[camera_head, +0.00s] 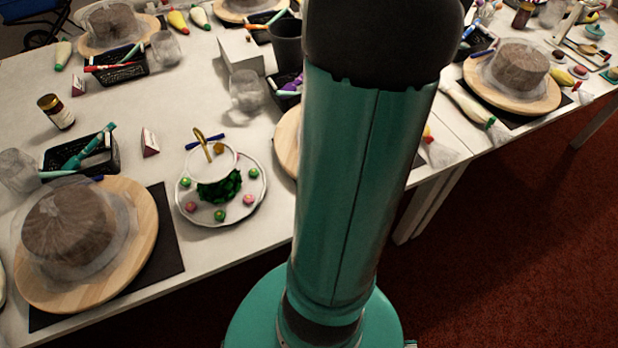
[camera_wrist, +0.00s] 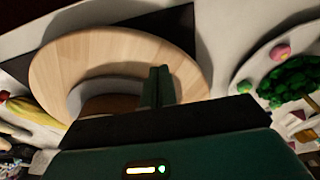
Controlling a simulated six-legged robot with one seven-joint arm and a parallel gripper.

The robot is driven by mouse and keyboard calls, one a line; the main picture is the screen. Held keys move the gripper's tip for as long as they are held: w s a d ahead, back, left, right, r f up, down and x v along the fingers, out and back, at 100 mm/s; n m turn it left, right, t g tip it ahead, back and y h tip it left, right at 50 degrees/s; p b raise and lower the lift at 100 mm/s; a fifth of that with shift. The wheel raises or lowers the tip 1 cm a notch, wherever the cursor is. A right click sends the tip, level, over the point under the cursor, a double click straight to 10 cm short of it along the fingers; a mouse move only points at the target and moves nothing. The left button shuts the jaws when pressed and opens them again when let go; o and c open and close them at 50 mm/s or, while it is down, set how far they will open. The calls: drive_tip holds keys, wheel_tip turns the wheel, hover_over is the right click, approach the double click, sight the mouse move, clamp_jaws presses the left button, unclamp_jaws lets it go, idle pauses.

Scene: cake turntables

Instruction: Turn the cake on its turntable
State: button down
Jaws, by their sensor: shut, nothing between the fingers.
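A round wooden turntable (camera_wrist: 75,60) fills the middle of the wrist view. The brown cake (camera_wrist: 108,106) on it shows only as a strip inside a pale ring; my gripper's body hides the rest. My gripper (camera_wrist: 160,72) is shut and empty, its fingers together over the turntable's wood beside the cake. I cannot tell whether the fingertips touch anything. In the head view, a turntable edge (camera_head: 286,142) shows behind my arm, which hides its cake and my gripper. Another cake (camera_head: 68,227) stands on a turntable (camera_head: 145,240) at front left.
A black basket (camera_head: 100,155), jar (camera_head: 57,112) and clear cups crowd the table. More cakes stand at the back and right (camera_head: 519,66). Red carpet (camera_head: 510,250) is clear at right.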

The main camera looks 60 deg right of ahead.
drive_tip(key=w+a, duration=0.2)
drive_tip(key=w, duration=0.1)
drive_tip(key=shift+a, duration=0.1)
drive_tip(key=shift+w+d, duration=0.3)
drive_tip(key=shift+w, duration=0.6)
drive_tip(key=shift+w+d, duration=0.3)
drive_tip(key=shift+w, duration=0.55)
drive_tip(key=shift+f, duration=0.1)
drive_tip(key=shift+f, duration=1.35)
drive_tip(key=shift+s, duration=0.8)
drive_tip(key=shift+s, duration=0.15)
